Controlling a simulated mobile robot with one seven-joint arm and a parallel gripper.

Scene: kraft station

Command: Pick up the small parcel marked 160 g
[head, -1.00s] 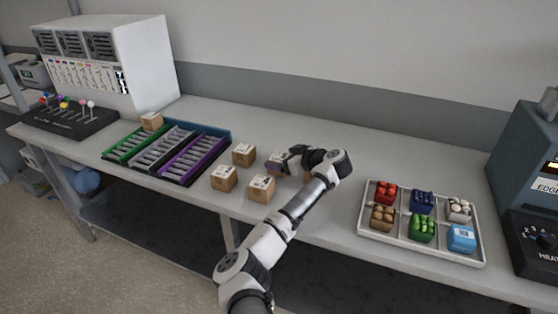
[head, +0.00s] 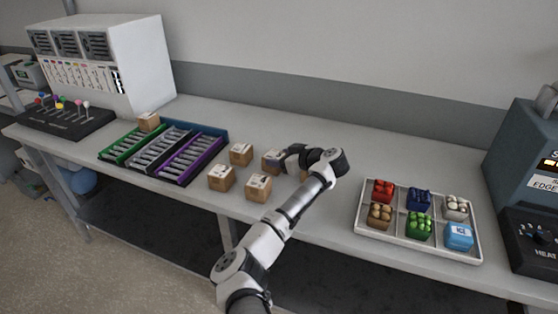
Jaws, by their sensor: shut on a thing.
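Several small brown cardboard parcels with white labels sit on the grey bench. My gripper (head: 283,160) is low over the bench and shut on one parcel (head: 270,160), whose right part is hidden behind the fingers. I cannot tell whether this parcel touches the bench. Near it are a back parcel (head: 241,154), a left parcel (head: 221,178) and a front parcel (head: 258,187). Another brown parcel (head: 305,175) shows partly behind my wrist. The labels are too small to read, so I cannot tell which one is marked 160 g.
A rack with green, grey and purple rows (head: 187,171) lies left, with a parcel (head: 149,122) at its back corner. A white compartment tray (head: 396,236) of coloured items is at right. A blue-grey machine (head: 520,150) stands far right. The bench behind my gripper is clear.

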